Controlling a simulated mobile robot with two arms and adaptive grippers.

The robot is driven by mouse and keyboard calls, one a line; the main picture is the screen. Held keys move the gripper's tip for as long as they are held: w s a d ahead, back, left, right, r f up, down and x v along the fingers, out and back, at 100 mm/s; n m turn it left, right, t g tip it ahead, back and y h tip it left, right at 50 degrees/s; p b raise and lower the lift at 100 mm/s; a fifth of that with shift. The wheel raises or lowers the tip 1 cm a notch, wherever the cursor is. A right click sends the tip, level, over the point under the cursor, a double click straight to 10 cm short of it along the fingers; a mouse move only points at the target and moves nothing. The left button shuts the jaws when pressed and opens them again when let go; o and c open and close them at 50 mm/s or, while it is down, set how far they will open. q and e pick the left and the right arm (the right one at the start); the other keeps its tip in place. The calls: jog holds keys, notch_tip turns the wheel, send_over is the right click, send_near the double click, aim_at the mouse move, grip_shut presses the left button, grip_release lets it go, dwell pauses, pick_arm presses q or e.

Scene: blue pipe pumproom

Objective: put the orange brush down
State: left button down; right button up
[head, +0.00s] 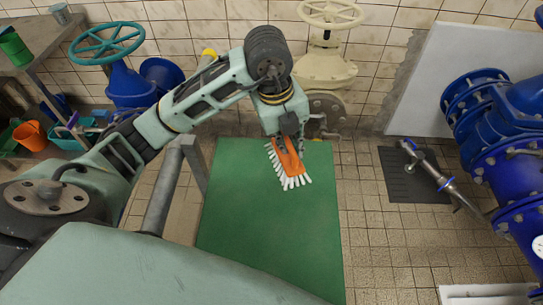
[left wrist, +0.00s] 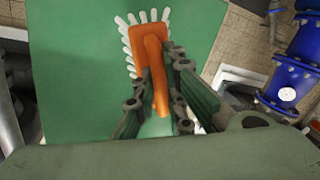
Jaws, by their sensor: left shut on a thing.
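The orange brush (head: 288,158) has an orange back and handle and white bristles that fan out around its edge. My left gripper (head: 291,148) is shut on it, over the upper part of the green mat (head: 270,230). In the left wrist view the brush (left wrist: 150,50) shows its orange handle between the fingers of my left gripper (left wrist: 160,85), with the bristled head pointing away. Green surface lies behind the brush in both views. I cannot tell whether the bristles touch the mat. My right gripper is not in view.
Blue pipes (head: 500,150) stand at the right. A cream valve (head: 325,60) stands behind the green mat. An orange bucket (head: 31,135) is at the left. The green mat's lower part is clear.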

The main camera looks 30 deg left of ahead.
aim_at(272, 158)
pick_arm(q)
jog(key=a, duration=0.1)
jog(key=s+a+f, duration=0.1)
jog(key=a+f, duration=0.1)
jog(key=shift+s, duration=0.3)
jog(key=shift+a+f+p, duration=0.1)
jog(key=shift+f+p, duration=0.35)
jog(key=shift+f, duration=1.7)
jog(key=c, duration=1.8)
grip_release()
jog(key=r, duration=0.4)
jog(key=s+a+r, duration=0.1)
jog(key=r, duration=0.3)
jog(key=r+b, duration=0.1)
jog(key=r, duration=0.3)
jog(key=shift+s+a, duration=0.3)
jog(key=shift+s, duration=0.05)
